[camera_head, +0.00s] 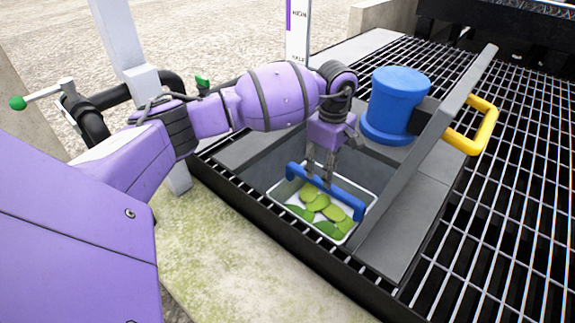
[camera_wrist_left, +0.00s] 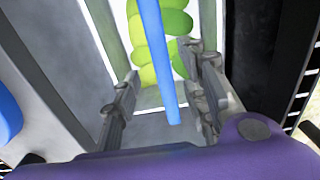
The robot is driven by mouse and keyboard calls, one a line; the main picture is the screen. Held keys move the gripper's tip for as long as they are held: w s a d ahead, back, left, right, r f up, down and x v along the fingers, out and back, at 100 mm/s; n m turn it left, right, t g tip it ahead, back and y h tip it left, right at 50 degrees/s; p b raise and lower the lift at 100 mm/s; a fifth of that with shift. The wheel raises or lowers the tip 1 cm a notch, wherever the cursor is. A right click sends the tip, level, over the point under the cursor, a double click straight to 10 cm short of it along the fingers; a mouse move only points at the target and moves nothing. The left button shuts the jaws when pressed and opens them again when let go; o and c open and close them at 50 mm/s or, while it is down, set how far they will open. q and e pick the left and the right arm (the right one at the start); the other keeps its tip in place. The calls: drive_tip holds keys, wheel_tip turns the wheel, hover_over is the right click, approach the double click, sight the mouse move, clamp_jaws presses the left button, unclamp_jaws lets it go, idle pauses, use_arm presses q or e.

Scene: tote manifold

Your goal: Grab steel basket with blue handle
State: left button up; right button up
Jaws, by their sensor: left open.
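The steel basket (camera_head: 283,192) sits low in a rectangular opening in the floor, with round green leaf-like pieces (camera_head: 318,203) inside. Its blue handle (camera_head: 349,206) spans across the top; it also shows in the left wrist view (camera_wrist_left: 158,50), running down between the fingers. My left gripper (camera_head: 318,180) reaches down from above onto the handle. In the left wrist view the gripper (camera_wrist_left: 160,65) is open, one finger on each side of the handle, with gaps visible. My right gripper is not in view.
A raised grey panel with a yellow handle (camera_head: 484,125) stands just right of the opening. A blue cylinder (camera_head: 397,98) is behind it. Dark metal grating (camera_head: 500,220) surrounds the opening. A pipe with a green-tipped lever (camera_head: 40,95) is at the left.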

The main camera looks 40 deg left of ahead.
use_arm(q)
drive_tip(key=shift+s+f, duration=0.1)
drive_tip(key=shift+f, duration=0.45)
drive_tip(key=shift+f+b, duration=0.3)
drive_tip(key=shift+b, duration=0.05)
wheel_tip(320, 180, down, 4)
drive_tip(key=shift+f+b, duration=0.25)
drive_tip(key=shift+b, duration=0.85)
drive_tip(key=shift+r, duration=0.1)
clamp_jaws()
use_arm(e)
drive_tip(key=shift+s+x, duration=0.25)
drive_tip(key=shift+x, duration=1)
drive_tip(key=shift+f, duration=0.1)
